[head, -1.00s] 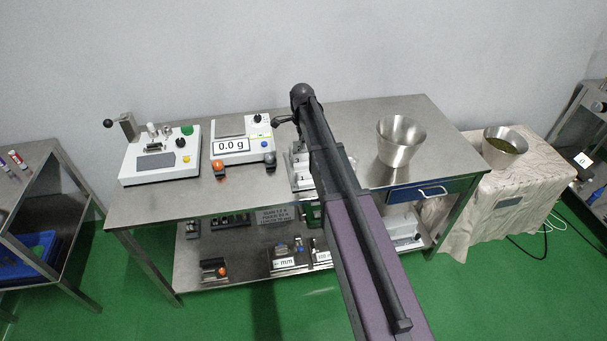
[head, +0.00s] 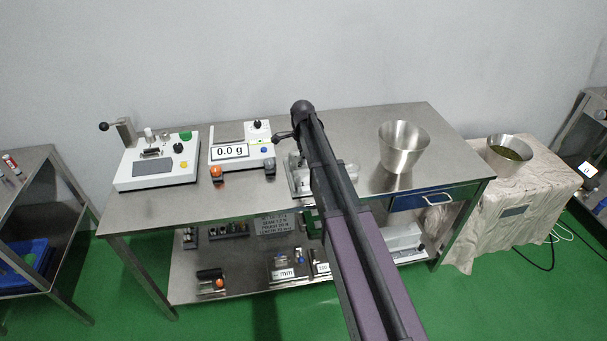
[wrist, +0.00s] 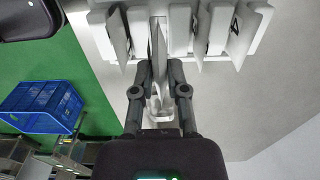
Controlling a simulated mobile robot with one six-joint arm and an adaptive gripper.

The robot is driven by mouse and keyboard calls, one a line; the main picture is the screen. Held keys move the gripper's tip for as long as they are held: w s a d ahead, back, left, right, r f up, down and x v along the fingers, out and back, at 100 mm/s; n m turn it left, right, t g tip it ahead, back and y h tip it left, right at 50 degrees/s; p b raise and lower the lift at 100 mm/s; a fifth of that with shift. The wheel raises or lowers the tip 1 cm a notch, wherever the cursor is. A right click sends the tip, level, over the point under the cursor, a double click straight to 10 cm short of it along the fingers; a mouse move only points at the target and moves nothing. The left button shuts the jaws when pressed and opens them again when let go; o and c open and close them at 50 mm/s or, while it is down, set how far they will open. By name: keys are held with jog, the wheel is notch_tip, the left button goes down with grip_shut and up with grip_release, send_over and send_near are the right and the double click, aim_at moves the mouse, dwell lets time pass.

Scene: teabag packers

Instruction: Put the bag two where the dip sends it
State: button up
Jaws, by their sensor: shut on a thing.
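In the wrist view, my gripper (wrist: 160,68) is shut on a thin pale bag (wrist: 157,45) held upright between its fingertips. The bag's far end is at a middle gap of a white rack (wrist: 183,31). I cannot tell how deep it sits there or read a number on it. Several other pale bags (wrist: 243,35) stand in the rack's slots on both sides. In the head view, my arm hides the gripper and the held bag. A pale holder (head: 298,186) shows partly beside the arm on the steel table.
The steel table (head: 150,210) carries a white lever device (head: 152,169), a scale (head: 243,151) reading 0.0 g and an empty metal funnel (head: 402,150). A blue crate (wrist: 42,106) shows in the wrist view.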

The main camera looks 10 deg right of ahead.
aim_at(303, 168)
jog(key=shift+f+b, duration=0.3)
jog(key=shift+f, duration=0.3)
jog(key=shift+f, duration=0.1)
jog(key=shift+f+b, duration=1.8)
jog(key=shift+b, duration=0.05)
jog(key=shift+f, duration=0.15)
jog(key=o, duration=0.6)
jog(key=shift+r, duration=0.2)
notch_tip(303, 168, up, 12)
jog(key=p, duration=1.2)
